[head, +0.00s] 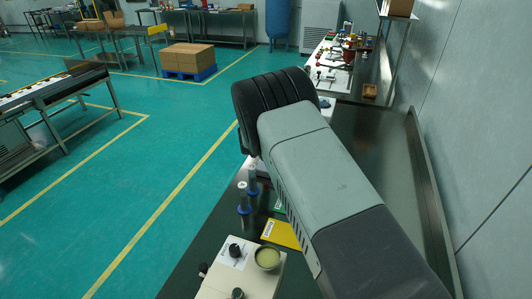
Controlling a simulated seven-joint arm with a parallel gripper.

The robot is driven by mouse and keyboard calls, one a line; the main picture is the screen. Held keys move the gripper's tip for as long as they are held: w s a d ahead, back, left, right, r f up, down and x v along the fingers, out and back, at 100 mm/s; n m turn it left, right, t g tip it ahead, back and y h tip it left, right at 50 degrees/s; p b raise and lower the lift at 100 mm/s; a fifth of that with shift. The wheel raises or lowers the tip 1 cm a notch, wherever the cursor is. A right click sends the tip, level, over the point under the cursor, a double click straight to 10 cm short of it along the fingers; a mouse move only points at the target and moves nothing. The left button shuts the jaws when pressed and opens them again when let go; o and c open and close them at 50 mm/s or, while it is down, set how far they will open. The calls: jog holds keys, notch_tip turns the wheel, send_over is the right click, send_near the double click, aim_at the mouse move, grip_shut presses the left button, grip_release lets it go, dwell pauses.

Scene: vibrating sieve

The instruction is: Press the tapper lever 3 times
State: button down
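A beige machine (222,282) stands at the bottom edge of the head view, partly cut off by the frame. On its top are a round cup or sieve (267,257) with pale yellowish contents and a black knob (235,250) on a white label. Another small dark knob (203,269) sticks out at its left side. I cannot tell which part is the tapper lever, or whether it shows at all. My large grey arm crosses the middle and right of the view. My gripper is not visible.
Two small upright cylinders with blue bases (244,198) stand behind the machine. A yellow card (281,234) lies beside them, with a green card (279,206) partly behind my arm. The bench (362,126) has bare metal to the right of my arm and several small items farther back.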

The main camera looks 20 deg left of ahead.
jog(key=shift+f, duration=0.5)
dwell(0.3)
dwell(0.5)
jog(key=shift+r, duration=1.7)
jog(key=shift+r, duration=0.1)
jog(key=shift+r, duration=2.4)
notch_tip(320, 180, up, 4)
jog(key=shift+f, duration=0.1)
